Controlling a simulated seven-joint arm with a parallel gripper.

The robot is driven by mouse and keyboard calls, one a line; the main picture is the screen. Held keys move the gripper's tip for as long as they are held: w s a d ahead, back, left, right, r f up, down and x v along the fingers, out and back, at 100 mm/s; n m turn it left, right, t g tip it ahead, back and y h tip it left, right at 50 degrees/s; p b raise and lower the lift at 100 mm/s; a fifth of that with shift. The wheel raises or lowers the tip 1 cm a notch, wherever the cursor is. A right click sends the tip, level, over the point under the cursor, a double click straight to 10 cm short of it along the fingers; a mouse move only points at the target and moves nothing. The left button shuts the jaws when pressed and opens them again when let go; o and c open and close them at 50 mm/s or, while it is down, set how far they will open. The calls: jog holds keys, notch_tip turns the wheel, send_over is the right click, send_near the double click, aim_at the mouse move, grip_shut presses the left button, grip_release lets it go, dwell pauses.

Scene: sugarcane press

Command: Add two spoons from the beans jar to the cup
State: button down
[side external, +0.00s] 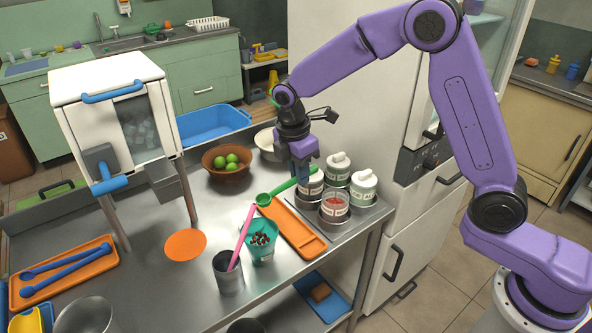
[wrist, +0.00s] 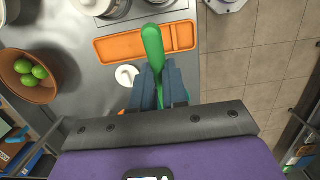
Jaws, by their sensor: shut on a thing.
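My gripper (side external: 303,176) is shut on a green spoon (side external: 284,190), which also shows in the wrist view (wrist: 153,45) between my fingers (wrist: 160,88). The spoon's bowl (side external: 264,199) points left, near the left end of an orange tray; its contents cannot be made out. A teal cup (side external: 261,252) stands in front of the spoon's bowl, with dark red and pale pieces in it. An open clear jar (side external: 335,206) with reddish contents stands at the right, below my gripper in the picture. I cannot tell if these are beans.
White-lidded jars (side external: 364,187) stand beside the open jar. An orange tray (side external: 298,235) lies under the spoon. A metal cup (side external: 228,272) with a pink stick stands left of the teal cup. A brown bowl of limes (side external: 218,168) and a white press (side external: 115,115) are further left.

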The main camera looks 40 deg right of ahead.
jog(key=m, duration=0.1)
jog(key=f+m, duration=0.1)
jog(key=shift+f+m, duration=0.25)
jog(key=shift+m, duration=0.05)
jog(key=shift+s+f+m+y, duration=0.1)
jog(key=shift+f+m+y, duration=0.3)
jog(key=shift+f+m, duration=3.45)
jog(key=shift+f+m+y, duration=0.4)
jog(key=shift+f+m, duration=3.35)
jog(key=shift+m, duration=0.1)
